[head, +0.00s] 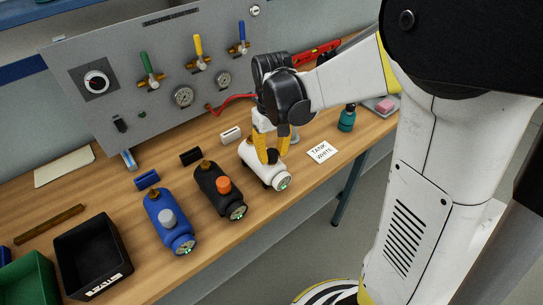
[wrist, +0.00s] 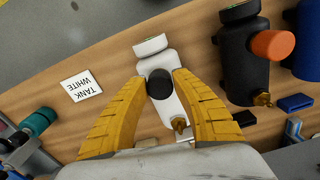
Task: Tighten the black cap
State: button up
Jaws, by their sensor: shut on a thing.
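The black cap (wrist: 160,84) sits on top of the white tank (wrist: 150,52) in the wrist view. My gripper (wrist: 161,80) has its two yellow fingers on either side of the cap and is shut on it. In the head view my gripper (head: 269,156) reaches down onto the white tank (head: 262,174), the rightmost of three tanks, and the fingers hide part of the cap. The white tank lies on its side with a gauge at its near end and a brass fitting at its far end.
A black tank (head: 215,185) with an orange cap and a blue tank (head: 165,215) with a grey cap lie to the left. A "TANK WHITE" card (head: 321,151) lies to the right. A panel (head: 150,75) with valves stands behind. A black bin (head: 92,255) is at the left.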

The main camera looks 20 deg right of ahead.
jog(key=o, duration=1)
jog(key=shift+w+d+r, duration=0.1)
jog(key=shift+w+d, duration=0.05)
jog(key=shift+o, duration=0.7)
jog(key=shift+w+d, duration=0.1)
jog(key=shift+w, duration=0.05)
jog(key=n, duration=0.4)
jog(key=shift+a, duration=0.2)
jog(key=n, duration=0.4)
